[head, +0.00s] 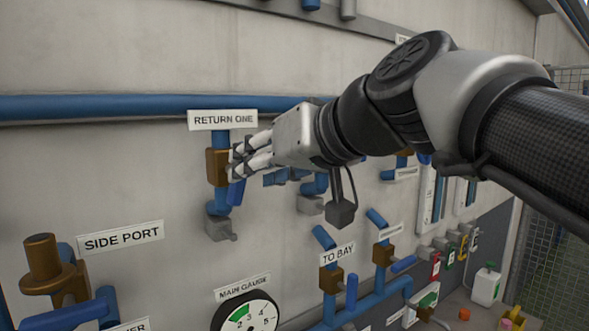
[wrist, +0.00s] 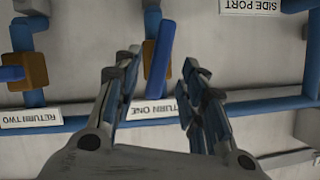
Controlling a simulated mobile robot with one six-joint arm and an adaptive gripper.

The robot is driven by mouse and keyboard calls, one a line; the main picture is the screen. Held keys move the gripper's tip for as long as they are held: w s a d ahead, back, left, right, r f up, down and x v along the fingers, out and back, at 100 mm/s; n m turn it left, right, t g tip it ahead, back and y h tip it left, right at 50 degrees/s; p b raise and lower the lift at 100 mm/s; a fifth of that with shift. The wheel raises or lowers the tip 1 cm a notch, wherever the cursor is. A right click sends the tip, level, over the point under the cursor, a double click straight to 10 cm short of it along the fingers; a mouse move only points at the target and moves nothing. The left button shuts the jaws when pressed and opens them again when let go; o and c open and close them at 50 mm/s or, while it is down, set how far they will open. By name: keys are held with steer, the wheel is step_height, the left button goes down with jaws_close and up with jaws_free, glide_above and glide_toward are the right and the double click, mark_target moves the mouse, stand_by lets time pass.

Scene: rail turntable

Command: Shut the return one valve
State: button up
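The return one valve has a brass-brown body (head: 217,168) on a vertical blue pipe, under the RETURN ONE label (head: 222,120). Its blue lever (head: 236,193) points down, roughly along the pipe and slightly tilted. In the wrist view, which is upside down, the lever (wrist: 161,72) shows between my fingers, with the brown body (wrist: 149,52) behind it. My gripper (head: 240,158) is open in front of the valve, and its fingers partly cover it in the head view. In the wrist view my gripper (wrist: 162,57) has clear gaps on both sides of the lever. I cannot tell whether the fingertips reach its depth.
The return two valve (wrist: 38,70) is close by, its lever (wrist: 12,74) across its pipe. A horizontal blue pipe (head: 100,106) runs along the wall. The side port (head: 41,262), main gauge (head: 245,315) and TO BAY valve (head: 331,280) lie lower down.

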steer(key=x, duration=0.6)
steer(key=shift+w+a+p, duration=0.1)
steer(key=shift+a+p, duration=0.05)
steer(key=shift+p, duration=0.25)
jaws_close()
